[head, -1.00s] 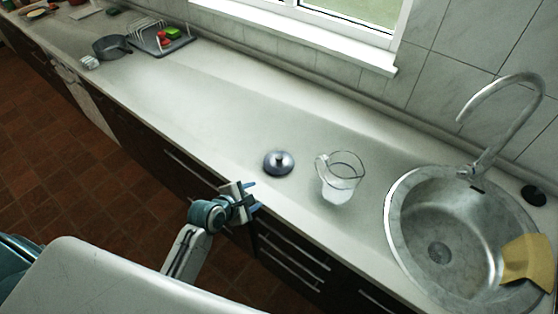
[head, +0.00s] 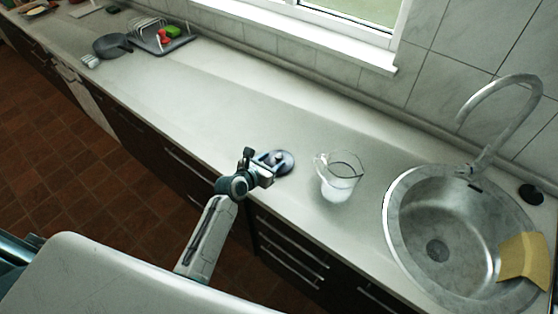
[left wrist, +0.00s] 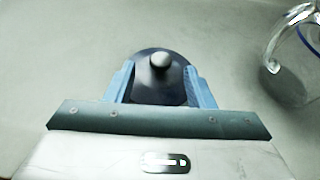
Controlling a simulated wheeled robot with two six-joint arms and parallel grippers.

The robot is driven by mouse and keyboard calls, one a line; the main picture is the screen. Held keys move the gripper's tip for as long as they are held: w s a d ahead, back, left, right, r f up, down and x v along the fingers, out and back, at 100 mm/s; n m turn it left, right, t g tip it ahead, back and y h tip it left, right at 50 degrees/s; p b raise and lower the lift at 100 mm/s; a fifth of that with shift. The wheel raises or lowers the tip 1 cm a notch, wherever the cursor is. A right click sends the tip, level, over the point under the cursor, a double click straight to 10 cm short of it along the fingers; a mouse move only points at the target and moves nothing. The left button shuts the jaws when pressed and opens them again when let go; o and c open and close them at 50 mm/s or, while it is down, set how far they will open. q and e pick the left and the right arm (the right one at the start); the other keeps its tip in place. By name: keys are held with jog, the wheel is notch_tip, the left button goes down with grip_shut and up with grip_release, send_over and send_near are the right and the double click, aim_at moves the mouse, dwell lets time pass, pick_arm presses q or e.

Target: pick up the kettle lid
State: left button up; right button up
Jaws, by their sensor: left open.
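The kettle lid (head: 284,163) is a dark, round disc with a knob, lying on the counter left of the glass jug. It also shows in the left wrist view (left wrist: 160,82), with its round knob upward. My left gripper (head: 272,163) is at the lid in the head view, its fingers covering part of it. In the left wrist view the open fingers (left wrist: 160,88) lie on either side of the lid's near part, with the knob near the line between their tips. Whether they touch the lid I cannot tell. My right gripper is not in view.
A clear glass jug (head: 340,178) with white contents stands just right of the lid. A round sink (head: 408,215) with a tap and a yellow cloth (head: 524,257) is farther right. A dark pan (head: 112,46) and a dish rack (head: 160,38) stand far left. The counter between is clear.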

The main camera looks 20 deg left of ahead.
aim_at(278, 157)
pick_arm(q)
jog(key=p+x, duration=0.1)
jog(key=x, duration=0.4)
jog(key=shift+r, duration=0.15)
jog(key=shift+c, duration=0.2)
jog(key=shift+s+r, duration=0.1)
jog(key=c, duration=1)
